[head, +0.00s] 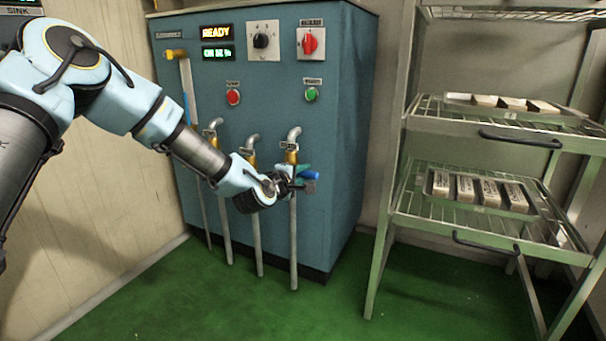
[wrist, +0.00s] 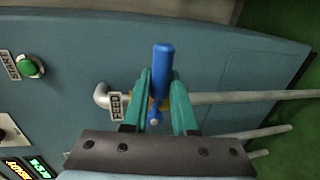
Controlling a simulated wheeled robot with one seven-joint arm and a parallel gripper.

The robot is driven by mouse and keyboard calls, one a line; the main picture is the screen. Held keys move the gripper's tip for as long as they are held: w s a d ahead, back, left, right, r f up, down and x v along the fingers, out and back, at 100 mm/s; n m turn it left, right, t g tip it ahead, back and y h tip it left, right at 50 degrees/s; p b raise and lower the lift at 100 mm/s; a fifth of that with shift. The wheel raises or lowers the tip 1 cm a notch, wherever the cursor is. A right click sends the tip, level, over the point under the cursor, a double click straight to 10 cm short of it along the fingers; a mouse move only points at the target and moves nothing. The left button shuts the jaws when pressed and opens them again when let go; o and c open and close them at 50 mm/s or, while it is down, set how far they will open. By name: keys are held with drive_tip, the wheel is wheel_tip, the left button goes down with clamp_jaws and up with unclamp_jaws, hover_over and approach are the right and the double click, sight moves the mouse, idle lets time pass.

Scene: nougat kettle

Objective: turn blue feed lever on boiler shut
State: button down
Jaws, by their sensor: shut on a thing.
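The blue feed lever (head: 313,175) is on the rightmost pipe of the boiler (head: 345,130). It sticks out to the right, across its upright pipe, in the head view. In the wrist view the blue lever (wrist: 162,62) lies between the two teal fingers of my gripper (wrist: 161,84), beside a tag reading FEED (wrist: 116,106). My gripper (head: 303,172) is shut on the lever. In the head view my gripper hides part of the valve body and the lever's inner end.
More bent pipes with brass valves (head: 251,158) stand to the left. Above are a red button (head: 233,97), a green button (head: 312,94) and a red knob (head: 310,43). A wire rack (head: 400,200) with trays stands at the right. The green floor in front is clear.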

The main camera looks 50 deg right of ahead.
drive_tip(key=c, duration=0.7)
unclamp_jaws()
drive_tip(key=p+v, duration=0.2)
drive_tip(key=v, duration=0.8)
drive_tip(key=shift+a+p, duration=0.4)
drive_tip(key=shift+r, duration=0.1)
